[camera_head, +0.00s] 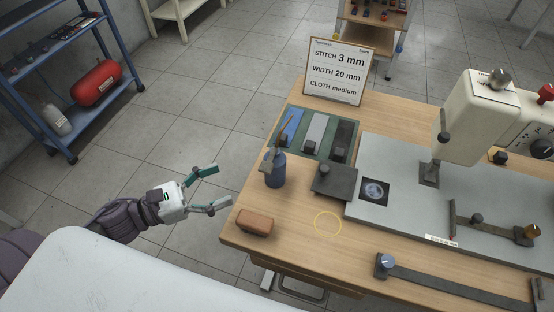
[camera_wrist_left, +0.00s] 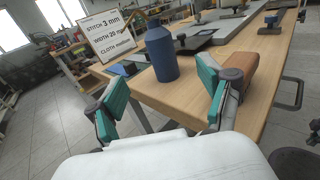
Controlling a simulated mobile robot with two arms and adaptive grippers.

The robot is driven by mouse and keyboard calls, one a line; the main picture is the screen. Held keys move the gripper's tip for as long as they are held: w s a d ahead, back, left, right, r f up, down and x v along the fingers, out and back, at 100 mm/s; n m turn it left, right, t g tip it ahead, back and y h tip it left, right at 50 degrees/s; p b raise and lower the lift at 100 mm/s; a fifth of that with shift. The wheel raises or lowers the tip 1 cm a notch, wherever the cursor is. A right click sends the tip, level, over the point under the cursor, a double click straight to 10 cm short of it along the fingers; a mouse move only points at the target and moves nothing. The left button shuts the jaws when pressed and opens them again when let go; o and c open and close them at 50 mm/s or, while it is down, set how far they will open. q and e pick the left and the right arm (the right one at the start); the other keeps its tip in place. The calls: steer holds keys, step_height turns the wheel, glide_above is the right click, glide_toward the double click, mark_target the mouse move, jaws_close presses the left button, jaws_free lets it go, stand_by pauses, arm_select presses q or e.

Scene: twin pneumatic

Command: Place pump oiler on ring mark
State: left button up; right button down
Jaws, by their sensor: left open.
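The pump oiler (camera_head: 274,172) is a dark blue bottle with a pump top and thin spout. It stands upright near the left edge of the wooden table; its blue body also shows in the left wrist view (camera_wrist_left: 161,54). The ring mark (camera_head: 327,222) is a thin yellow circle on the bare wood, right of the oiler and nearer the front. My left gripper (camera_head: 222,188) is open and empty, off the table's left edge and apart from the oiler. In the left wrist view its fingers (camera_wrist_left: 163,98) spread with the oiler beyond them. My right gripper is not in view.
A brown block (camera_head: 257,222) lies at the table's front left corner. A dark plate with a knob (camera_head: 333,180) stands between oiler and sewing machine (camera_head: 470,120). A green tray (camera_head: 338,159) and a sign (camera_head: 337,73) are behind. Wood around the ring is clear.

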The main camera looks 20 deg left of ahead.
mark_target(275, 160)
arm_select(q)
steer(key=p+x, duration=0.1)
steer(key=x, duration=0.6)
steer(key=shift+w+d+r, duration=0.15)
steer(key=shift+w+d, duration=0.05)
steer(key=shift+d, duration=0.1)
steer(key=shift+w+d, duration=0.25)
steer(key=shift+d, duration=0.05)
steer(key=x, duration=0.1)
steer(key=p+x, duration=0.1)
steer(key=x, duration=0.2)
steer(key=shift+w+r+p, duration=0.2)
steer(key=shift+r+p, duration=0.15)
steer(key=shift+w+d+f, duration=0.1)
steer(key=shift+w+d, duration=0.15)
steer(key=shift+d, duration=0.05)
steer(key=c, duration=1.3)
jaws_close()
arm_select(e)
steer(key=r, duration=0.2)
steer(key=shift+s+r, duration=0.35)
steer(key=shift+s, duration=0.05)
